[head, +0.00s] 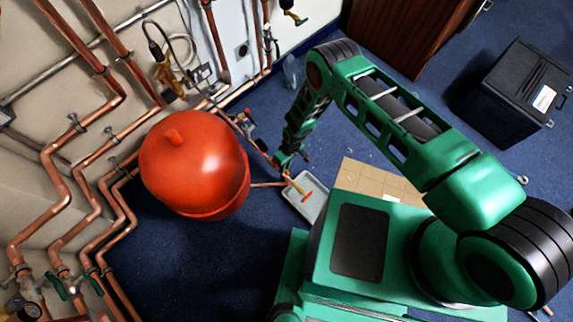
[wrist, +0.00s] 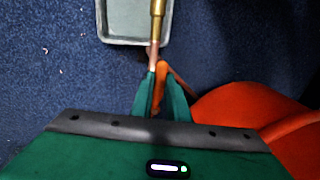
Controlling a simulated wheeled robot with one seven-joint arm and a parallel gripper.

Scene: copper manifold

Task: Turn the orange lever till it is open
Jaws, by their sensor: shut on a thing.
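The orange lever (wrist: 162,84) shows in the wrist view between the two green fingers of my gripper (wrist: 161,98). The fingers are shut on it and hide part of it. Its top end sits beside a copper pipe (wrist: 153,56) that runs up to a brass fitting (wrist: 157,20). In the head view my gripper (head: 281,163) is low, just right of the red-orange tank (head: 195,160), near the pipe end. The lever is too small and covered to make out there, so I cannot tell its angle to the pipe.
A grey tray (head: 316,208) lies on the blue floor below the pipe end, and it also shows in the wrist view (wrist: 106,35). A cardboard box (head: 362,178) is right of it. Copper pipes (head: 60,200) line the left wall. A black case (head: 515,90) stands at right.

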